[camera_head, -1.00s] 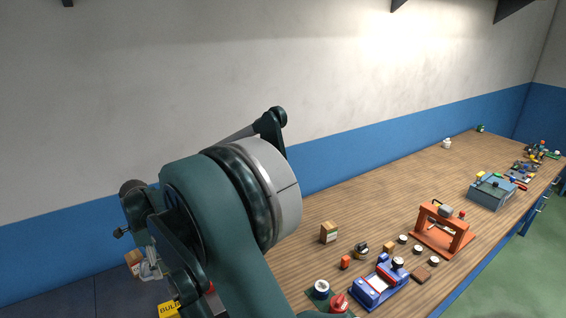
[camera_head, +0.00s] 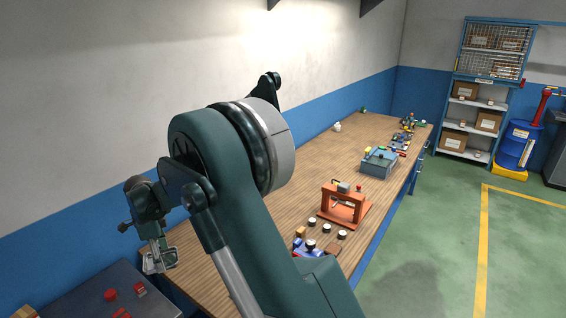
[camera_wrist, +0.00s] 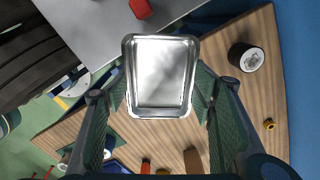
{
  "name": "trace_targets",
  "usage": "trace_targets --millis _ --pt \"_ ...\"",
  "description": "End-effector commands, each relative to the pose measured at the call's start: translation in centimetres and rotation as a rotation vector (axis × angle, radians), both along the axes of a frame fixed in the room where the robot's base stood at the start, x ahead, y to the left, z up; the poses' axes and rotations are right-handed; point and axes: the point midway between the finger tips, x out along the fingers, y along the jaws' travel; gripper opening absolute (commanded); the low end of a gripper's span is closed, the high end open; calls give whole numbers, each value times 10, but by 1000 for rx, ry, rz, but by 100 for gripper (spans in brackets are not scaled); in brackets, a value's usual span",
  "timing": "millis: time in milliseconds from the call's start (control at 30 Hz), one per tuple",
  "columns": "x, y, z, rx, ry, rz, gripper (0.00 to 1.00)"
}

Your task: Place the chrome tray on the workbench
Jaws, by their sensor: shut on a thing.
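The chrome tray (camera_wrist: 160,75) is a shallow, shiny rectangular dish, seen from above in the wrist view. My gripper (camera_wrist: 162,97) has a finger on each side of it and is shut on it. In the head view the small bright tray (camera_head: 160,258) hangs below my wrist at the left, in front of the near end of the workbench. The wooden workbench (camera_head: 300,172) runs away along the wall. It also shows below and right of the tray in the wrist view (camera_wrist: 265,90). The height of the tray over the bench is hard to tell.
A grey surface with red items (camera_head: 95,293) adjoins the near left end. A dark round pot (camera_wrist: 246,58) stands on the bench near the tray. An orange press (camera_head: 344,203) and a grey-blue box (camera_head: 379,162) stand farther along. Bare wood lies between them and the wall.

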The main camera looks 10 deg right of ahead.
Motion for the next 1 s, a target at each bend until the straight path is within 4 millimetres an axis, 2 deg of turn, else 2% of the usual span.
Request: trace_targets --millis 33,300,500,700,833,1000 --pt "8 -18 0 0 0 -21 37" --pt "41 -102 -1 0 0 -119 37" --pt "58 -157 -2 0 0 -182 37" --pt "66 -191 -3 0 0 -221 37" --pt "68 -200 -3 0 0 -231 37" --pt "68 -202 -3 0 0 -234 37"
